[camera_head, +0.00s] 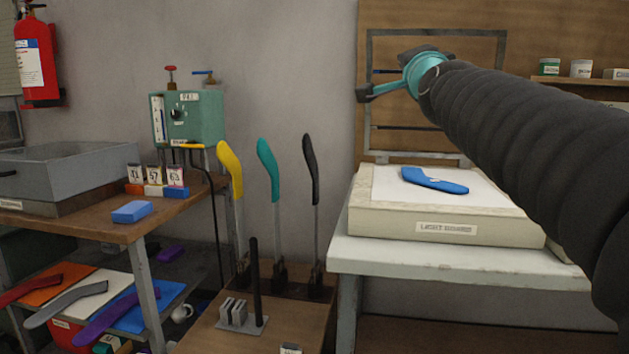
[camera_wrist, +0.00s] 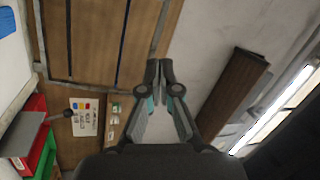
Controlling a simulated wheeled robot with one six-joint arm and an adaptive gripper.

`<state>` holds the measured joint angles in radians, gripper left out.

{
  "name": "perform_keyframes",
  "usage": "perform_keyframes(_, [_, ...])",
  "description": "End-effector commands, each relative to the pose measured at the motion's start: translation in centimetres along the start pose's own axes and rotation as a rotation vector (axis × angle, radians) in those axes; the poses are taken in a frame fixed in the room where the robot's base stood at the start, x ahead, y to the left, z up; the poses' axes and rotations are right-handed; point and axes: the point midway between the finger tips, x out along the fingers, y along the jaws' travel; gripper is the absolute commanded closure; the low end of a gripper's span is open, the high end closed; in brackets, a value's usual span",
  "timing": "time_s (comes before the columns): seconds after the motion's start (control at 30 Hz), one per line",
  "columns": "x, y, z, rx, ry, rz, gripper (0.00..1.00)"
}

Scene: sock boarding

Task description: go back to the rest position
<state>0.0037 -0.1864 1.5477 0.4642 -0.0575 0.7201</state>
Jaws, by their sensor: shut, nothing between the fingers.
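My gripper (camera_wrist: 160,84) shows in the wrist view with its two dark fingertips together and nothing between them. In the head view my dark, ribbed arm comes in from the right, and its teal wrist end is raised above the light board (camera_head: 395,223). The gripper's fingers are mostly hidden there behind the wrist. A blue sock-shaped piece (camera_head: 436,182) lies flat on the light board's white top, below and apart from my arm.
Yellow (camera_head: 230,168), teal (camera_head: 268,168) and black (camera_head: 310,168) sock forms stand upright left of the light board. A green control box (camera_head: 196,118) sits on the left bench. A shelf with small jars (camera_head: 581,69) is at the back right.

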Motion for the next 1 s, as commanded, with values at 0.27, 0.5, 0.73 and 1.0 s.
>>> perform_keyframes(0.27, [-7.9, 8.8, 5.9, -0.307, -0.267, 0.236, 1.00])
perform_keyframes(0.5, [-18.9, 19.1, 10.5, -0.610, -0.580, 0.459, 1.00])
perform_keyframes(0.73, [-30.7, 28.0, 12.9, -0.841, -0.887, 0.631, 1.00])
perform_keyframes(1.0, [-40.4, 34.1, 13.8, -0.991, -1.145, 0.749, 1.00])
